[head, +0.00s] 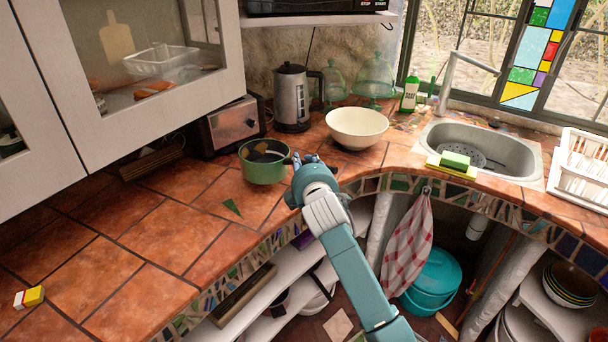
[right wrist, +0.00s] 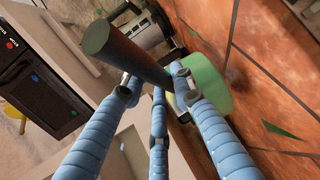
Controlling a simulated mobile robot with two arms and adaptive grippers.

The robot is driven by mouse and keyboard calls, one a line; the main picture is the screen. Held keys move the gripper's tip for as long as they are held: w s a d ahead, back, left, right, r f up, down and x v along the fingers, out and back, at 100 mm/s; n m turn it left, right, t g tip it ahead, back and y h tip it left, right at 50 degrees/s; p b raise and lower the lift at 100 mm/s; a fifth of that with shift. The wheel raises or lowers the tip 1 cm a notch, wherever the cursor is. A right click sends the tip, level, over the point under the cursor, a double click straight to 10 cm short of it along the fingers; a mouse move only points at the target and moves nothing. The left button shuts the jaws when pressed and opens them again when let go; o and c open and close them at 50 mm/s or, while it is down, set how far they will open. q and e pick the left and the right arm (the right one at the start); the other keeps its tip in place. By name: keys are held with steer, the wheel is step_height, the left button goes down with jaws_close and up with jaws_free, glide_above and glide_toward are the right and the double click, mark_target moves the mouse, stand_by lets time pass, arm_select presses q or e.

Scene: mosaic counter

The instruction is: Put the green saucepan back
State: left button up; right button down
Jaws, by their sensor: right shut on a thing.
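The green saucepan (head: 264,168) is at the counter, in front of the toaster and left of the cream bowl. It looks upright, and I cannot tell whether its base touches the tiles. My right gripper (head: 304,163) is at its right side, over the counter's front part. In the right wrist view the fingers of this gripper (right wrist: 153,88) close around the saucepan's dark handle (right wrist: 128,55), with the green pan body (right wrist: 208,84) beyond them. In the head view the handle is mostly hidden by the gripper. My left gripper is not in view.
A cream bowl (head: 357,127) stands close to the right gripper. A toaster (head: 232,125) and a kettle (head: 292,97) stand behind the saucepan. Wall cupboards (head: 150,60) overhang the left counter. Open shelves (head: 240,318) lie below. The left tiles (head: 125,225) are mostly clear.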

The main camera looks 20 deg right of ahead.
steer(key=shift+f, duration=1.8)
steer(key=c, duration=1.4)
jaws_free()
steer(key=shift+s+f, duration=0.1)
steer(key=shift+f, duration=0.15)
steer(key=shift+s+a, duration=0.1)
steer(key=v, duration=1.2)
steer(key=shift+b, duration=0.45)
steer(key=shift+r, duration=0.1)
